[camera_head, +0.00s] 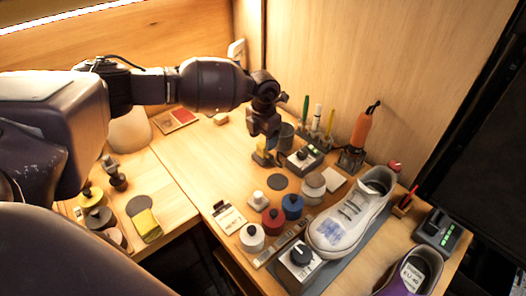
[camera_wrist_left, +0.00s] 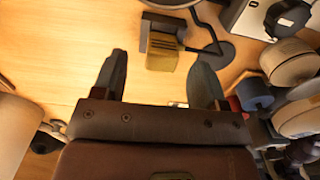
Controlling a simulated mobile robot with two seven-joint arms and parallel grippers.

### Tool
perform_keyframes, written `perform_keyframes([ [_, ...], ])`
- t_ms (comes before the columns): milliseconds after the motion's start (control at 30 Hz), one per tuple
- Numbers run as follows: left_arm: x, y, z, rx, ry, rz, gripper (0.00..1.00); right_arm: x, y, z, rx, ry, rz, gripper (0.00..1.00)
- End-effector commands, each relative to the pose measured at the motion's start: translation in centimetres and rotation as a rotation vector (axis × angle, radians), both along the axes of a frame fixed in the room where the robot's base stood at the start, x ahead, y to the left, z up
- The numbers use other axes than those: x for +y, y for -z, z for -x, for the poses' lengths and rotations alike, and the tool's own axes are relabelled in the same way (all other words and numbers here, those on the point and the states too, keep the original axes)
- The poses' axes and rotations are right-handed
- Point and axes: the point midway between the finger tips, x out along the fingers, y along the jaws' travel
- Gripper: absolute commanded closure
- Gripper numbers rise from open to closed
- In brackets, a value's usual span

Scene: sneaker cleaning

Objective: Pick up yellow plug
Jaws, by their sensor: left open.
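The yellow plug (camera_head: 263,157) stands on the wooden table below my left gripper (camera_head: 264,138), partly hidden by it in the head view. In the left wrist view the yellow plug (camera_wrist_left: 162,50) shows a dark grey part behind it and lies between and just beyond the two fingertips of my left gripper (camera_wrist_left: 160,66). The left gripper is open, with nothing between its fingers. My right gripper is not in view.
A small black-and-grey device (camera_head: 305,157) and a dark cup (camera_head: 285,136) stand close to the plug. A white sneaker (camera_head: 345,222) rests on a grey mat. Red (camera_head: 273,221) and blue (camera_head: 292,206) jars stand in front. The table left of the plug is clear.

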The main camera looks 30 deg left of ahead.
Motion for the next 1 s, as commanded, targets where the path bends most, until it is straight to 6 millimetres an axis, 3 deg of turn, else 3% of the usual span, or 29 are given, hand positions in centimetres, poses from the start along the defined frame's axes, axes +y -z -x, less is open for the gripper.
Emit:
perform_keyframes([
  [300, -0.1, 4.4, 0.6, 0.005, -0.001, -0.001, 0.34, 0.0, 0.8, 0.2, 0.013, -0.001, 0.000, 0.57],
  [567, -0.1, 4.5, 0.5, 0.001, 0.000, 0.000, 0.34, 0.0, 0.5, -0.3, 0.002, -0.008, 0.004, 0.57],
  [900, -0.1, 4.5, 0.5, 0.002, 0.000, -0.001, 0.83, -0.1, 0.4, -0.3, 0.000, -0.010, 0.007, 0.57],
  [1000, -0.1, 4.5, 0.5, 0.001, 0.000, 0.000, 0.85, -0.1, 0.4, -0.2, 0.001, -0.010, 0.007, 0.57],
])
